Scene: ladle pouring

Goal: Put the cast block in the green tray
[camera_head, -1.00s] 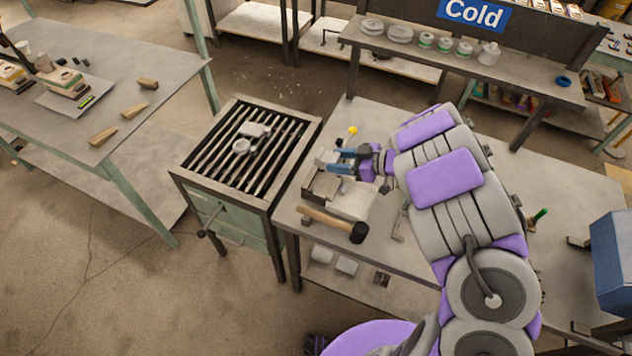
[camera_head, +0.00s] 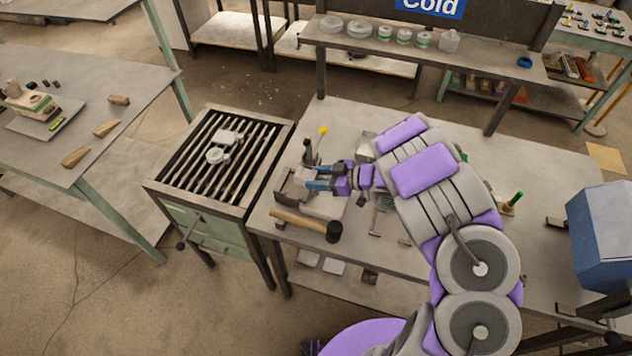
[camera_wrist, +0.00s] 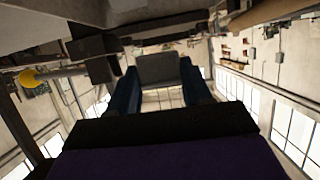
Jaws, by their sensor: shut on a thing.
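My gripper (camera_head: 312,178) has blue fingers and is over the left part of the workbench, above a grey metal box-like fixture (camera_head: 290,190). In the wrist view, a plain grey block (camera_wrist: 160,68) sits between the two blue fingers (camera_wrist: 160,90), which are shut on it. It looks like the cast block. In the head view the block (camera_head: 303,173) shows only as a small grey shape at the fingertips. I cannot make out a green tray for certain in either view.
A hammer (camera_head: 310,224) lies in front of the fixture. A yellow knob (camera_head: 323,130) stands behind my gripper. A slatted grill table (camera_head: 190,190) holds grey castings on the left. A blue box (camera_head: 600,235) stands on the right. The bench is fairly clear toward the back right.

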